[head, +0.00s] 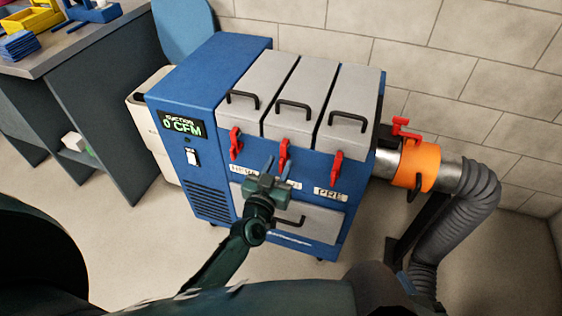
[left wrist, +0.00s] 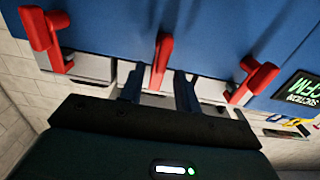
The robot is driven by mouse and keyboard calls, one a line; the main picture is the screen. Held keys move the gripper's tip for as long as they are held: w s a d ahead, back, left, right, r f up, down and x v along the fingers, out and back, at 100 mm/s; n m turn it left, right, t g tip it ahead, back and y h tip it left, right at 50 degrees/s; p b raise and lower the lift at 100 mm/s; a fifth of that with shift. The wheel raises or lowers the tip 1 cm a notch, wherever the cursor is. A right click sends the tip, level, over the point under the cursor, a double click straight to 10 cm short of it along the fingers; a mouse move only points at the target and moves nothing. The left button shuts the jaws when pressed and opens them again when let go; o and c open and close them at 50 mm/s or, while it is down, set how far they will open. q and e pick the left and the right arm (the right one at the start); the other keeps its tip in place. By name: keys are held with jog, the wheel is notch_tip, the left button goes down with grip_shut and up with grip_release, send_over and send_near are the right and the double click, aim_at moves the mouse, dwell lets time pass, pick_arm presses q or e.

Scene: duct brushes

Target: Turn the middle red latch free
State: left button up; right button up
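The middle red latch (head: 284,152) sits on the front of the blue machine (head: 215,80), below the middle grey lid (head: 297,92). Red latches stand on either side of it, one at left (head: 235,143) and one at right (head: 337,168). My left gripper (head: 278,166) is open and empty just in front of the middle latch. In the left wrist view the middle latch (left wrist: 161,55) lies in line with the gap between the two fingers (left wrist: 158,80). I cannot tell whether they touch it. My right gripper is not in view.
An orange collar (head: 416,165) with a red clamp (head: 402,130) joins the machine to a grey hose (head: 478,190) at right. A workbench (head: 70,50) with trays stands at back left. The display (head: 182,124) reads 0 CFM. Floor at front left is clear.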

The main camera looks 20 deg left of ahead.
aim_at(283, 157)
pick_arm(q)
jog(key=shift+w, duration=1.25)
jog(key=shift+c, duration=0.4)
grip_shut()
